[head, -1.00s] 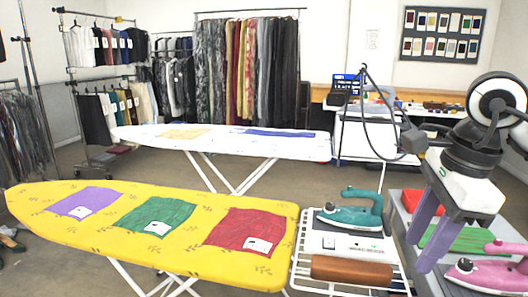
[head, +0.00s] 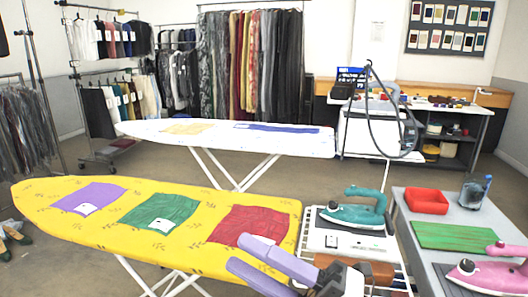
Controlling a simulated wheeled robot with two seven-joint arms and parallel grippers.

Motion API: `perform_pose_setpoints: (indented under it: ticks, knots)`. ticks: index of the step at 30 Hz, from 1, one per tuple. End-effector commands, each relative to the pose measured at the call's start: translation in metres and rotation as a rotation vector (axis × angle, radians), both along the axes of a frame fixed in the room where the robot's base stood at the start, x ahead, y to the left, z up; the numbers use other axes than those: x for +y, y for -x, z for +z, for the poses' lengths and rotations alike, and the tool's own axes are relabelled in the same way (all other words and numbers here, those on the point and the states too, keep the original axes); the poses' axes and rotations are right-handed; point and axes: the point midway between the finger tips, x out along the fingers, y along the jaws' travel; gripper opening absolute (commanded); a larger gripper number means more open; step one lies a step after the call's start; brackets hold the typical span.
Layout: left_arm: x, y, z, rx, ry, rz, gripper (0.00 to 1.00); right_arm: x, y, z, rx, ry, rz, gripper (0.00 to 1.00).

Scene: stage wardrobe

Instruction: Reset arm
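My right gripper (head: 237,252) is low in the middle of the head view, its two purple fingers pointing left. The fingers are apart with nothing between them, so it is open and empty. It is in front of the right end of the yellow ironing board (head: 60,228) and covers part of its near edge. Whether it touches the board I cannot tell. My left gripper is not in the picture.
A teal iron (head: 352,212) rests on a white steam station (head: 325,240). Purple, green and red cloths lie on the yellow board.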

Motion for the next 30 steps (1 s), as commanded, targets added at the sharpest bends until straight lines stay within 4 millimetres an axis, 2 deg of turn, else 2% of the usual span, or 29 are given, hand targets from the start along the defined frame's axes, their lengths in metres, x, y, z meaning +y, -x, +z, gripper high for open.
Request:
perform_pose_setpoints:
  ticks: [1, 4, 5, 6, 8, 9, 11, 12, 15, 18, 21, 24, 30]
  knots:
    - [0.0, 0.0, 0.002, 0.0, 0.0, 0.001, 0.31, -0.012, -0.012, -0.016, 0.164, -0.085, -0.069, 0.38]
    - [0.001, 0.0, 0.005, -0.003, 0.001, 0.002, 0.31, -0.044, -0.036, -0.062, 0.486, -0.235, -0.22, 0.38]
    - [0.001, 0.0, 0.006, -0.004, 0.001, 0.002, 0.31, -0.054, -0.04, -0.081, 0.586, -0.277, -0.266, 0.38]
    - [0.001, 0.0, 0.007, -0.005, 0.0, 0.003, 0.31, -0.069, -0.043, -0.109, 0.719, -0.33, -0.328, 0.38]
    - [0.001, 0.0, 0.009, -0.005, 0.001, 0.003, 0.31, -0.089, -0.04, -0.151, 0.904, -0.399, -0.414, 0.38]
    - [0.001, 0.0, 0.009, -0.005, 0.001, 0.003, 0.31, -0.101, -0.034, -0.178, 1.018, -0.438, -0.467, 0.38]
    - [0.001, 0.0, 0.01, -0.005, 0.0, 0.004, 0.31, -0.117, -0.02, -0.22, 1.181, -0.492, -0.545, 0.38]
    - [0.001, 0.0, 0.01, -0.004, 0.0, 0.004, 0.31, -0.127, -0.008, -0.246, 1.285, -0.522, -0.594, 0.38]
    - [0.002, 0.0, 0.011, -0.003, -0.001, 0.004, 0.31, -0.147, 0.033, -0.306, 1.526, -0.592, -0.71, 0.38]
    - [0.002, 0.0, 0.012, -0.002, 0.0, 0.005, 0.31, -0.16, 0.076, -0.351, 1.72, -0.644, -0.805, 0.38]
    - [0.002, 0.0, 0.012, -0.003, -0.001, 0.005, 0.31, -0.168, 0.113, -0.38, 1.861, -0.678, -0.875, 0.38]
    - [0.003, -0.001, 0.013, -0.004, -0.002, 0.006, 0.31, -0.171, 0.134, -0.395, 1.939, -0.699, -0.914, 0.38]
    - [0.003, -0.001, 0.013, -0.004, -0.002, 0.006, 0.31, -0.171, 0.134, -0.395, 1.939, -0.699, -0.914, 0.38]
